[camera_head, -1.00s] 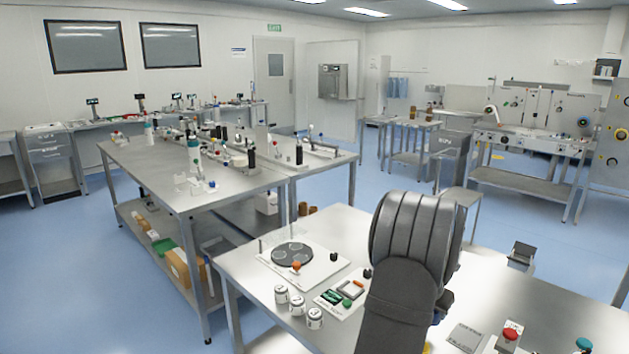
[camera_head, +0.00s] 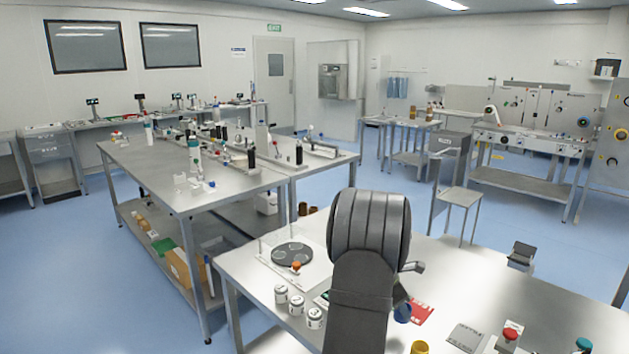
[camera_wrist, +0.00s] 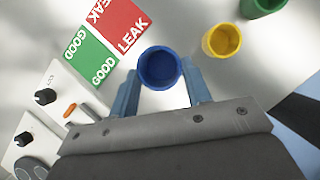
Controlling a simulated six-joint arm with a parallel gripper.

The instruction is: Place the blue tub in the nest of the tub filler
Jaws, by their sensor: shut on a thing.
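The blue tub (camera_wrist: 159,66) is a small, round, open-topped cup. It sits between the two fingers of my gripper (camera_wrist: 160,85), which is shut on it. The wrist view looks into its mouth. In the head view the blue tub (camera_head: 402,313) shows in part beside my arm, which hides the gripper. A white plate with a dark round disc (camera_head: 292,254) stands on the near table, left of my arm. It may be the tub filler, but I cannot tell which part is its nest. A dark disc edge (camera_wrist: 32,167) also shows at the wrist view's lower left.
A yellow tub (camera_wrist: 222,40) and a green tub (camera_wrist: 264,4) stand right of the blue one. A green GOOD and red LEAK card (camera_wrist: 122,24) lies to the left, near a white knob panel (camera_wrist: 55,88). Several white jars (camera_head: 297,303) stand near the disc plate.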

